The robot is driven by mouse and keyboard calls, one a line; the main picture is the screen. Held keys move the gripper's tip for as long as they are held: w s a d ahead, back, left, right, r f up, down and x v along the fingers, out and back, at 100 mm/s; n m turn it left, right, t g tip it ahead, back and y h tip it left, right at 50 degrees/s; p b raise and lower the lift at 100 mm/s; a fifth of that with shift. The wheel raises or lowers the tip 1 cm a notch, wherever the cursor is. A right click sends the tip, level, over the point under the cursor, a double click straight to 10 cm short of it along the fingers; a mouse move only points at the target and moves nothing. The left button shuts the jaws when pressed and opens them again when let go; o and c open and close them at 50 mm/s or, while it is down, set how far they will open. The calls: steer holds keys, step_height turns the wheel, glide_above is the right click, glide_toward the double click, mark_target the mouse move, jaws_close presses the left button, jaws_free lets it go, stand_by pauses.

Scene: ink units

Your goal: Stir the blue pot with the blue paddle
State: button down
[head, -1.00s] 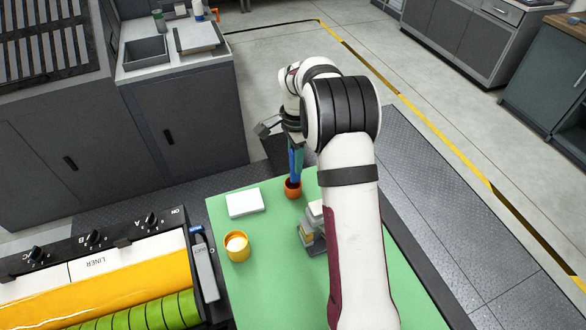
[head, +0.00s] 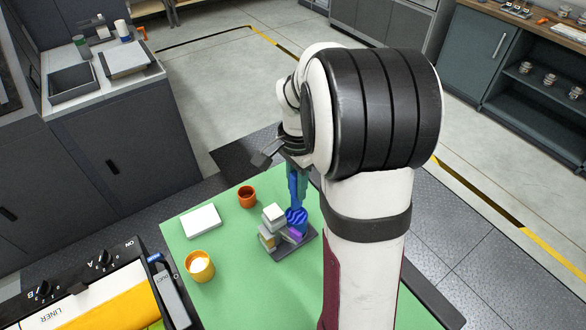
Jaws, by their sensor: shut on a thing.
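My gripper (head: 296,163) is at the centre, partly hidden behind my own arm. It is shut on the blue paddle (head: 293,188), which points downward. The paddle's lower end is in front of or over a round, blue-striped thing (head: 297,217). I cannot tell whether they touch, or whether this round thing is the blue pot or part of the paddle. An orange-brown pot (head: 247,197) stands to the left, apart from the paddle. A yellow pot (head: 201,266) with pale contents stands at the lower left.
A grey tray (head: 283,256) with white, yellow and purple blocks lies beside the paddle. A white box (head: 201,220) lies left of it on the green mat (head: 240,300). A machine with knobs (head: 75,275) is at the lower left. The mat's front is clear.

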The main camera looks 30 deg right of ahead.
mark_target(297, 209)
step_height(297, 209, down, 8)
steer(key=shift+f, duration=0.2)
steer(key=shift+a, duration=0.15)
steer(key=shift+a, duration=0.2)
steer(key=shift+s+d, duration=0.25)
steer(key=shift+w+a, duration=0.2)
steer(key=shift+w, duration=0.1)
steer(key=shift+d, duration=0.3)
stand_by(0.4)
